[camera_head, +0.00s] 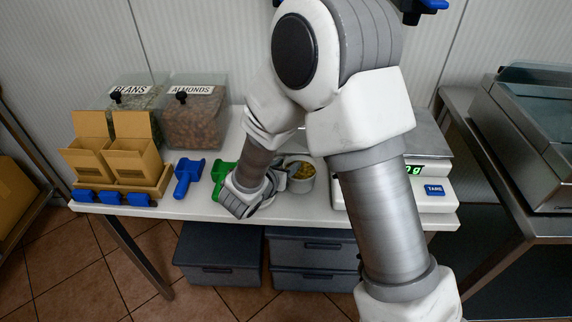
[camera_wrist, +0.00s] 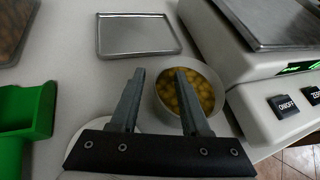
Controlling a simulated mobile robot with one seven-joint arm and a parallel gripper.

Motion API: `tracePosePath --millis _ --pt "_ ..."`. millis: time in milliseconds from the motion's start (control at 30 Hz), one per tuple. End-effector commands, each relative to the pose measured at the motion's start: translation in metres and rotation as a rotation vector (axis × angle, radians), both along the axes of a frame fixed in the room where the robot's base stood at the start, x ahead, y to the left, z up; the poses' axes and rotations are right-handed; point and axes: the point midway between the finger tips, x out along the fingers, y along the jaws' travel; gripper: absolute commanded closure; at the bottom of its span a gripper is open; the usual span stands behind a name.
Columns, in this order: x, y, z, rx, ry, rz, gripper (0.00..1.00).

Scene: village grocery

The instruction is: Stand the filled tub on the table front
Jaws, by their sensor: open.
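The filled tub (camera_head: 301,184) is a small white round bowl with yellow-brown pieces in it, upright on the white table (camera_head: 150,207), left of the scale. It also shows in the wrist view (camera_wrist: 214,108). My gripper (camera_wrist: 160,72) is open and empty at the tub's left side. In the wrist view its right finger overlaps the tub's near left part and its left finger is outside the tub. I cannot tell whether a finger touches the rim. In the head view my arm hides part of the table around the gripper.
The scale (camera_wrist: 265,65) stands close right of the tub. A metal tray (camera_wrist: 138,35) lies behind. A green scoop (camera_wrist: 28,108) and a blue scoop (camera_head: 186,175) are left, with cardboard boxes (camera_head: 132,160) and bins of beans (camera_head: 137,97) and almonds (camera_head: 194,115) beyond.

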Motion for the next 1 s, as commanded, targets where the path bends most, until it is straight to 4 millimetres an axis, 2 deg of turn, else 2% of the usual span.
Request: tracePosePath --millis 200,700,833,1000 --pt "0.0 0.0 0.006 0.0 0.0 0.0 0.54" --pt "-0.082 0.036 0.05 0.001 -0.001 0.005 0.54" --pt "-0.094 0.04 0.056 0.0 -0.001 0.002 0.54" --pt "-0.099 0.041 0.058 -0.001 -0.001 0.001 0.54"
